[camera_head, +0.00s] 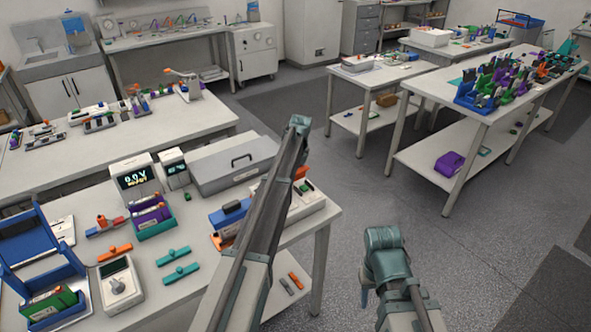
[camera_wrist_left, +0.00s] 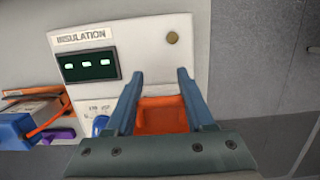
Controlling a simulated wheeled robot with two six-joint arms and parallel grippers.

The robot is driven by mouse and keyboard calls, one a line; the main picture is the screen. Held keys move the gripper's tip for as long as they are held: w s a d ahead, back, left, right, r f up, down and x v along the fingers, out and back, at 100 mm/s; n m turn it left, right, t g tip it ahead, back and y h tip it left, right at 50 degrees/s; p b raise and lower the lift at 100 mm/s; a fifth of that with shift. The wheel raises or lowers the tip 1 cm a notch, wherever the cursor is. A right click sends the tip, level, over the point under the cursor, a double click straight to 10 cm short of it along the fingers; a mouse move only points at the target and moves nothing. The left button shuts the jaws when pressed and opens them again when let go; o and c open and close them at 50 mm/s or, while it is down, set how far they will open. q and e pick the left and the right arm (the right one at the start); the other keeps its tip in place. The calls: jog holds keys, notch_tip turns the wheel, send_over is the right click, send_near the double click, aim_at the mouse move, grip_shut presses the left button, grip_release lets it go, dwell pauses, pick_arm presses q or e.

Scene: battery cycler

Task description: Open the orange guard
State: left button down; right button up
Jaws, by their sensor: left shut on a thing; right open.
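The orange guard (camera_wrist_left: 163,115) sits on the white INSULATION tester (camera_wrist_left: 150,52) in the left wrist view. My left gripper (camera_wrist_left: 160,78) has one finger on each side of the guard and is shut on it. Gripper body hides the guard's near part. In the head view the tester (camera_head: 312,201) stands at the bench's right end, with a bit of orange (camera_head: 300,172) beside my left arm. That arm hides the left fingers there. My right gripper (camera_head: 365,294) hangs over the floor at lower right, well away from the tester, open and empty.
The near bench (camera_head: 180,295) holds a grey case (camera_head: 232,163), a blue stand (camera_head: 40,262), a meter showing 0.0V (camera_head: 136,176) and several orange and teal clips. Floor (camera_head: 470,265) is clear right of the bench. Another table (camera_head: 440,95) stands farther back.

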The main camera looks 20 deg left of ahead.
pick_arm(q)
jog(key=shift+w+a+f+g+h, duration=0.15)
jog(key=shift+f+g+h, duration=0.05)
jog(key=shift+g+h, duration=0.25)
jog(key=shift+w+a+f+g+h, duration=0.1)
jog(key=shift+w+f+g+h, duration=0.1)
jog(key=shift+g+h, duration=0.2)
jog(key=shift+s+f+g+h+b, duration=0.15)
jog(key=shift+f+g+h+b, duration=0.1)
jog(key=shift+g+h+b, duration=0.45)
jog(key=shift+h, duration=0.35)
jog(key=shift+c, duration=1.3)
grip_release()
jog(key=shift+r, duration=0.1)
